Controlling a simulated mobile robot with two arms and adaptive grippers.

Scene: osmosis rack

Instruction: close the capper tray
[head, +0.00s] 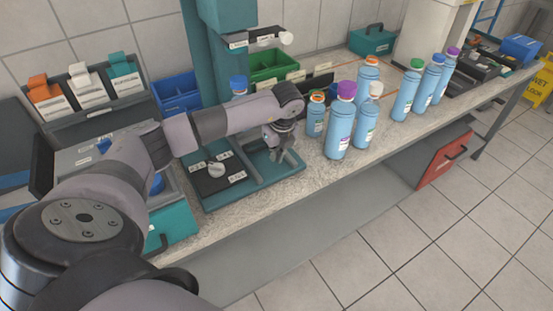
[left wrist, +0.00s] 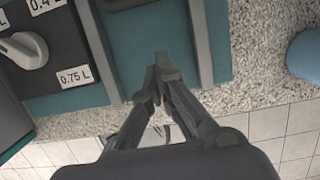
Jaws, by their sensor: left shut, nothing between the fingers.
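The teal capper (head: 213,60) stands on the bench, its column rising behind my left arm. Its low teal base (head: 240,194) carries a black panel (head: 212,184) with a grey knob and volume labels. The teal tray area (left wrist: 172,30) shows in the left wrist view, beside the panel and between raised side edges. I cannot tell how far the tray is pulled out. My left gripper (head: 286,157) is over the right part of the base. In the left wrist view, its fingers (left wrist: 154,88) are together and empty near the front edge. Contact is unclear. My right gripper is not seen.
Blue bottles with coloured caps, including a purple-capped one (head: 340,122), stand just right of the capper. A label rack (head: 85,93) is at the left. The bench's front edge is close to the capper, with open floor beyond.

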